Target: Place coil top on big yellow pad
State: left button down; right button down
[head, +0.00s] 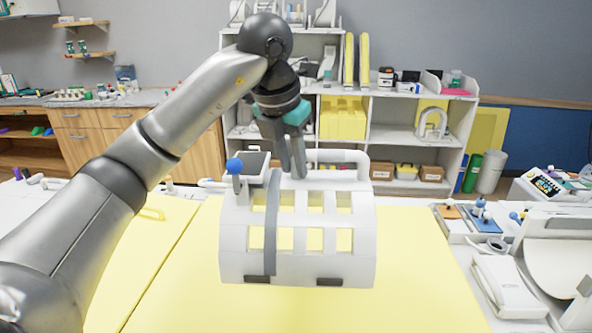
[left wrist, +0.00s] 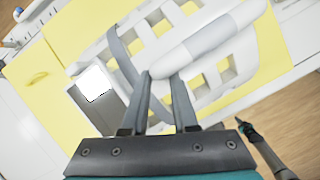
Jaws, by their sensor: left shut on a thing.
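The coil top (head: 299,240) is a white curved frame with rectangular openings, a grey strap, a blue knob and a top handle. It is over the big yellow pad (head: 425,285); I cannot tell whether it touches. My left gripper (head: 292,172) is shut on the coil top's handle from above. In the left wrist view, the fingers (left wrist: 163,78) meet at the handle of the coil top (left wrist: 205,45), with the yellow pad (left wrist: 270,45) beneath. What seems to be my right gripper (left wrist: 246,130) shows small at the lower right there; its jaws are unclear.
Another yellow pad (head: 145,250) lies to the left, with a seam between. A white bench with coils and parts (head: 500,285) is on the right. A white shelf unit (head: 400,130) with boxes stands behind. The pad's front right is bare.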

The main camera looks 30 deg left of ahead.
aim_at(280, 200)
pick_arm(q)
notch_tip(280, 200, down, 18)
jog(key=shift+r+b, duration=0.25)
jog(key=shift+b, duration=0.1)
jog(key=shift+w, duration=0.1)
jog(key=c, duration=0.7)
grip_release()
jog(key=shift+f, duration=0.1)
jog(key=v, duration=1.2)
jog(key=shift+s, duration=0.25)
